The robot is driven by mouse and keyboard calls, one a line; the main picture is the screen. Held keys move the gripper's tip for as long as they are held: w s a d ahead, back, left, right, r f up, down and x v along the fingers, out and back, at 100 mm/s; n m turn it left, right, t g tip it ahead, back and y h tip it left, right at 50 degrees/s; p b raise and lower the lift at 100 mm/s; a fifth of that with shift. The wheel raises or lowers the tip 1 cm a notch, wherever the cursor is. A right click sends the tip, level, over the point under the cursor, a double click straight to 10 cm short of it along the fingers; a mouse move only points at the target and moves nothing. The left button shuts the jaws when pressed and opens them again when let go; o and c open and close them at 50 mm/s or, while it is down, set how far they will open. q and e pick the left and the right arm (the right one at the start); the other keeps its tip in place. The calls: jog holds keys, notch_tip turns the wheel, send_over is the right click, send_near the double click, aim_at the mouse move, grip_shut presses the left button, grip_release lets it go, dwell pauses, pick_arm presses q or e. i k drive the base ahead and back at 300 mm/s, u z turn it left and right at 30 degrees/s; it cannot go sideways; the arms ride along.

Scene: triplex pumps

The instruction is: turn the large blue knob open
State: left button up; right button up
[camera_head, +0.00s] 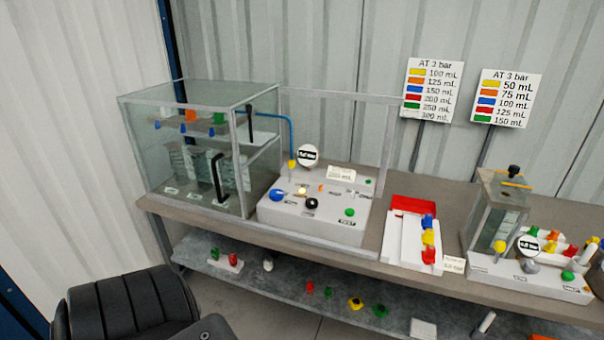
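The large blue knob (278,195) sits at the left end of the grey control panel box (315,235) on the bench. A black knob (312,204) and a green button (350,212) are to its right on the same panel. A round white gauge (307,155) stands behind the knob, with a blue tube rising beside it. Whether the knob is open or closed is too small to tell. Neither of my grippers shows in the view.
A glass cabinet (190,150) stands left of the panel. A white tray with coloured pieces (405,240) and a second pump unit (530,276) are to the right. A black chair (130,305) is at the front left. A lower shelf (290,285) holds small coloured parts.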

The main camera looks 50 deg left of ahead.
aim_at(276, 195)
jog(key=u, duration=0.4)
jog(key=i, duration=0.8)
jog(key=u, duration=0.55)
